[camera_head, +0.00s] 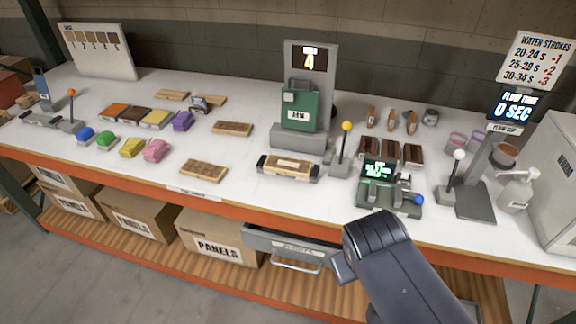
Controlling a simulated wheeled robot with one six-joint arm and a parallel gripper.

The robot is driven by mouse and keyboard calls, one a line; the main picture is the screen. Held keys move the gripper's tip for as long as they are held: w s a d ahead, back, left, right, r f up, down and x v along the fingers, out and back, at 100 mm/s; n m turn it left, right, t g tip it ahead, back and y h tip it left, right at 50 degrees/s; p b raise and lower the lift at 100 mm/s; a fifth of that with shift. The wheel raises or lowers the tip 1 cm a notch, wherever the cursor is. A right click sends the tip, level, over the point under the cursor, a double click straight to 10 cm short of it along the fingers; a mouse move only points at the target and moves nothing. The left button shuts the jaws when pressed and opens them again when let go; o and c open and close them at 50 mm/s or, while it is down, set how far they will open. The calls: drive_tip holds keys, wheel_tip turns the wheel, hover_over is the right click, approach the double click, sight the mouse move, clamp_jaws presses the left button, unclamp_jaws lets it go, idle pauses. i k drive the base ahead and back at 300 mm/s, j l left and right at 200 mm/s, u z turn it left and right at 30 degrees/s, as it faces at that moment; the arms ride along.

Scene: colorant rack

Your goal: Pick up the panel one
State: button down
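Several light wooden panels lie on the white tabletop. One panel (204,170) is near the front edge, left of centre. Another panel (232,128) lies behind it, and one (172,95) is further back. My dark arm rises from the bottom right in front of the table edge. Its gripper fingers do not show.
Coloured blocks, such as a pink one (155,150), lie on the left. An open drawer (292,246) juts out below the table, beside cardboard boxes (215,240).

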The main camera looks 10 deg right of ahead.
sight(299, 167)
drive_tip(key=i+j+z, duration=0.35)
drive_tip(key=i+j, duration=0.15)
drive_tip(key=j, duration=0.3)
drive_tip(key=i+j+z, duration=0.2)
drive_tip(key=j, duration=0.25)
